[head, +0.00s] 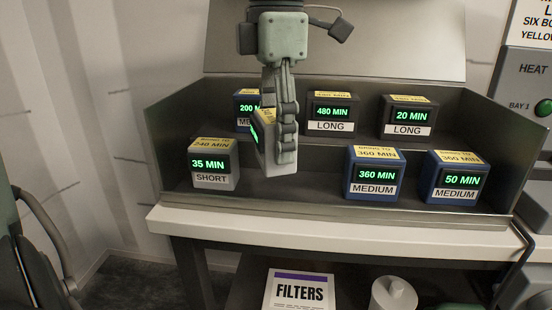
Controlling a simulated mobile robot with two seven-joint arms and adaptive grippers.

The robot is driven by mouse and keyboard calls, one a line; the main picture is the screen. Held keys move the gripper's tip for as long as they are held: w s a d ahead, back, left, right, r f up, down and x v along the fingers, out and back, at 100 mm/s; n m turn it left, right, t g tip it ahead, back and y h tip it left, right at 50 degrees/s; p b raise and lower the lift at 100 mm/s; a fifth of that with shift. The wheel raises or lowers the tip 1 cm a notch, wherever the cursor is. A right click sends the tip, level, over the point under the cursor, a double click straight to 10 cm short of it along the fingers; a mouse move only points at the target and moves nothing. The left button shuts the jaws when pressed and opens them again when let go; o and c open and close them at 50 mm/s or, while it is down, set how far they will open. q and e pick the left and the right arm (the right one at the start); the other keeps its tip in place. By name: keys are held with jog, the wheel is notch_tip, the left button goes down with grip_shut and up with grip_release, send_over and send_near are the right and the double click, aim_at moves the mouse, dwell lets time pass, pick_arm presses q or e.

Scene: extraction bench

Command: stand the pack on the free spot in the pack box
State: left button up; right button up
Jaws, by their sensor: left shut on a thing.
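My left gripper (286,138) reaches down from the top and is shut on a pale grey pack (268,155) with a yellow top label. The held pack is turned so its green-lit display faces left and is seen edge-on; its reading cannot be made out. It hangs over the pack box (160,150), in front of the back row. The front row has a gap between the grey 35 MIN SHORT pack (213,165) and the blue 360 MIN MEDIUM pack (374,173). Whether the held pack touches the floor of the box is unclear. My right gripper is not in view.
A blue 50 MIN pack (457,178) stands front right. Behind stand a partly hidden 200 MIN pack (245,108), a 480 MIN pack (331,114) and a 20 MIN pack (409,116). A FILTERS box (299,291) and white canister (394,294) are below the bench.

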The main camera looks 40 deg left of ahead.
aim_at(274, 159)
pick_arm(q)
jog(key=shift+w+a+f, duration=0.85)
jog(key=shift+w+a, duration=0.15)
jog(key=shift+a, duration=0.05)
notch_tip(274, 159, down, 4)
jog(key=shift+r, duration=0.15)
jog(key=shift+f, duration=0.25)
jog(key=o, duration=1.3)
jog(key=shift+r, duration=0.1)
